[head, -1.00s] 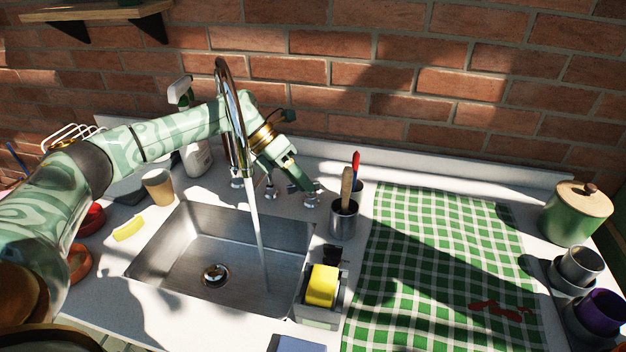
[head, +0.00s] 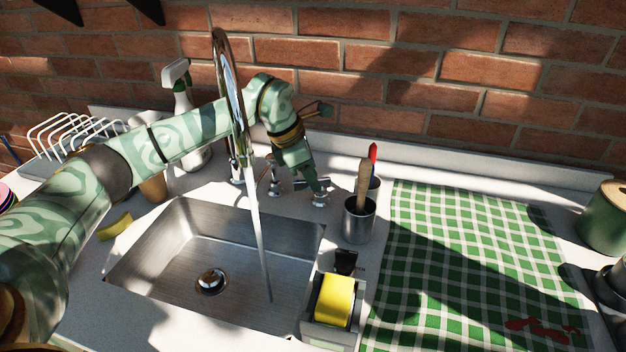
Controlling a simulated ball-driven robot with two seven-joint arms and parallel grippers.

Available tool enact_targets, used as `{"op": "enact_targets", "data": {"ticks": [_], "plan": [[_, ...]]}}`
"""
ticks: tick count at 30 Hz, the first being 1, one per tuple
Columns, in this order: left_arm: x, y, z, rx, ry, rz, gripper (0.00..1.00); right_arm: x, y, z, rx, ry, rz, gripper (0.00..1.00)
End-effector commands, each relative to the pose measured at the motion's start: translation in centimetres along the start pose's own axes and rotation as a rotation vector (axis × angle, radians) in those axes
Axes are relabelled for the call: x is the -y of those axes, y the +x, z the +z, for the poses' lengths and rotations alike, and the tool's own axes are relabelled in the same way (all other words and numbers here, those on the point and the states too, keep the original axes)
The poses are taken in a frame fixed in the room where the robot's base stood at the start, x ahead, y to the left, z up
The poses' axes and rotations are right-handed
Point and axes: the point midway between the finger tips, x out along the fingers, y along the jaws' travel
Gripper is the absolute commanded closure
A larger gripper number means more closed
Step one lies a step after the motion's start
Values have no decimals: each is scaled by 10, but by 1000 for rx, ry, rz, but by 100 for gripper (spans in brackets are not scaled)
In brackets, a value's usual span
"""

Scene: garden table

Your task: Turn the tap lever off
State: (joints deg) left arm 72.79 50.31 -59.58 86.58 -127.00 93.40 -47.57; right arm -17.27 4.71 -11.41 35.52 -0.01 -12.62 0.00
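The chrome tap (head: 222,70) arches over the sink, and a stream of water (head: 259,240) runs from it into the basin. Small chrome tap fittings stand behind the sink: one (head: 275,187) near the spout's base, another (head: 320,199) further right. My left arm reaches behind the spout. My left gripper (head: 314,185) points down at the right fitting, its fingertips at or just above it; I cannot tell whether they touch it. The fingers overlap in this view, so their opening is unclear. My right gripper is out of view.
The steel sink (head: 150,262) is in front. A metal cup (head: 359,222) with brushes stands close right of the gripper, and a caddy with a yellow sponge (head: 335,300) is nearer. A spray bottle (head: 183,100) and dish rack (head: 75,135) are left. A checked cloth (head: 440,225) covers the right counter.

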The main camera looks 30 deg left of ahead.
Motion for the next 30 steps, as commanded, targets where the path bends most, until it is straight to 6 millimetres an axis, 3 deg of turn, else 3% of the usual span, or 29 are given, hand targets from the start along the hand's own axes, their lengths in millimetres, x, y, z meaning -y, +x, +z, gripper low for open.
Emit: {"op": "enact_targets", "data": {"ticks": [3, 9, 12, 13, 20, 30], "plan": [[0, 9, 0, 0, 0, 0, 70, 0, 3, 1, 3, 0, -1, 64], [0, 8, 0, 1, 0, 1, 70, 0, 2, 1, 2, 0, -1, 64], [0, 8, 0, 1, 0, 0, 98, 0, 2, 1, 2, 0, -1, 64], [0, 8, 0, 1, 0, 0, 100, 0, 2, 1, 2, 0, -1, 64], [0, 7, 1, -1, 15, -7, 100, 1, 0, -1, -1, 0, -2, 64], [-7, 8, 2, -2, 333, -139, 100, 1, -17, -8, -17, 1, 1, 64]]}}
